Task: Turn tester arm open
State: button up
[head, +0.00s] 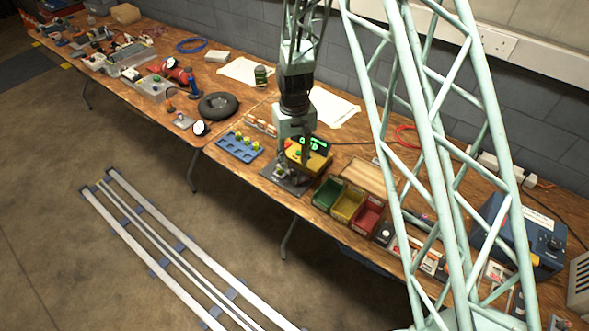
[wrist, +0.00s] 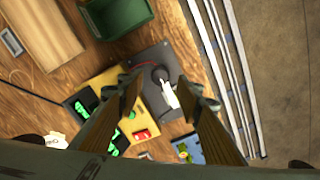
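The tester is a yellow box (head: 319,162) with a lit green display (head: 315,143), standing beside a dark plate (head: 287,185). In the wrist view the yellow box (wrist: 108,80) has green lit characters and a red part. The dark plate (wrist: 150,58) there carries a round black part (wrist: 160,73) with a small white piece (wrist: 169,96) next to it. I cannot tell for certain which part is the tester arm. My gripper (wrist: 160,88) points down over the plate with its fingers apart, the white piece between them in the picture. In the head view my gripper (head: 296,160) partly hides the tester.
Green (head: 327,193), yellow (head: 348,204) and red (head: 367,216) bins stand just right of the plate. A blue tray (head: 240,147) with yellow-green pieces lies to the left. A black tyre (head: 218,106) is farther left. Floor rails (head: 160,240) run in front of the bench.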

aim_at(295, 171)
jog(key=shift+f, duration=2.05)
jog(key=shift+c, duration=0.3)
grip_shut()
